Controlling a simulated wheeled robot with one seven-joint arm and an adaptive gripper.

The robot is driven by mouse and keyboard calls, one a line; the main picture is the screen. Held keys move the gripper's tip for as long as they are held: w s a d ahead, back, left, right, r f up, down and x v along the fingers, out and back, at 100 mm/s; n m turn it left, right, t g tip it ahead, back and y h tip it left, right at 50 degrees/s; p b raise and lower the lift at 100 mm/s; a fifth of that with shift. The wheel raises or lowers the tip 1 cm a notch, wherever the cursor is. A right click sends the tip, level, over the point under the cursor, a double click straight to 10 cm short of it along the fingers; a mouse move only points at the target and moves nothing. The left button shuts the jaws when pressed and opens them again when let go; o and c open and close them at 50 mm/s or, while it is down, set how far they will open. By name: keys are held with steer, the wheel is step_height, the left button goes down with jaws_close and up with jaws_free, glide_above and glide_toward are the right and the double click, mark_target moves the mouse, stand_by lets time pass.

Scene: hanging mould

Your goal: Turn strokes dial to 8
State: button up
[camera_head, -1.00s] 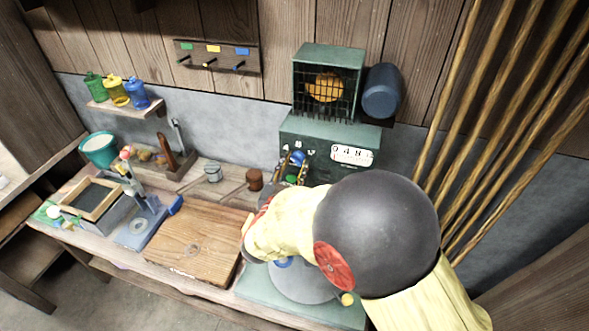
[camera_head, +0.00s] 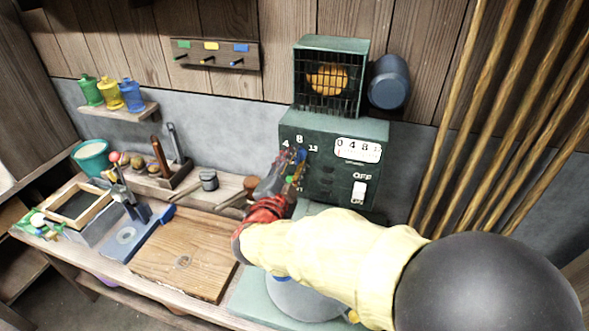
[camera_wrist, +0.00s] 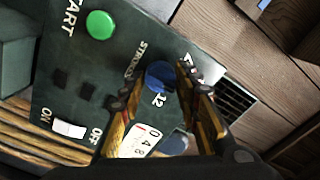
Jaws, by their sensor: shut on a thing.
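The strokes dial is a blue knob (camera_wrist: 160,75) on the front of a dark green control box (camera_head: 325,135). In the head view the numbers 4, 8 and 12 stand around it, with 8 at the top. My gripper (camera_head: 291,168) reaches it from the front. In the wrist view my gripper's two fingers (camera_wrist: 152,86) sit on either side of the knob and are shut on it. The fingers partly hide the dial and some markings, so I cannot tell which number it points to.
A green START button (camera_wrist: 101,25) and a white ON/OFF switch (camera_head: 359,191) are on the same panel. A white counter (camera_head: 358,150) is at its upper right. A caged heater (camera_head: 331,80) stands on top. A wooden board (camera_head: 185,255) lies left of my forearm; bamboo poles (camera_head: 480,115) lean right.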

steer(key=shift+r+m+b, duration=0.1)
steer(key=shift+m+b, duration=0.2)
steer(key=shift+m, duration=0.1)
steer(key=o, duration=1.2)
steer(key=shift+c, duration=0.2)
steer(key=v, duration=1.2)
steer(key=shift+a, duration=0.1)
